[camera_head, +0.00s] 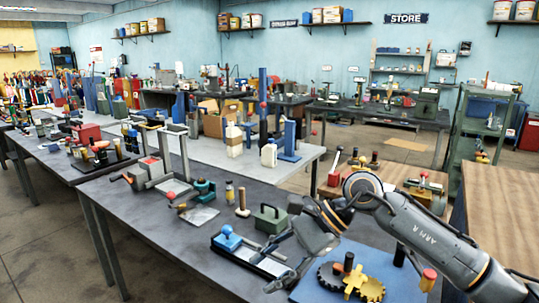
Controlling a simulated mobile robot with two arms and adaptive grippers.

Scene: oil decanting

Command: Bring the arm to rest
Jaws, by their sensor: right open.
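My right arm, marked ARM-R, comes in from the lower right and bends at a raised joint. My right gripper (277,268) hangs from it, pointing down and left over the front of the dark workbench (150,215). Its fingers are apart, and I see nothing held between them. A blue-knobbed tool on a plate (228,238) lies just left of the fingers; I cannot tell whether they touch. My left gripper is not in view.
A blue board (330,292) with black and yellow gears (363,284) lies under my right forearm. A green box (269,219) stands behind the gripper. White bottles (269,153) stand on the pale table behind. A wooden tabletop (505,195) is at right.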

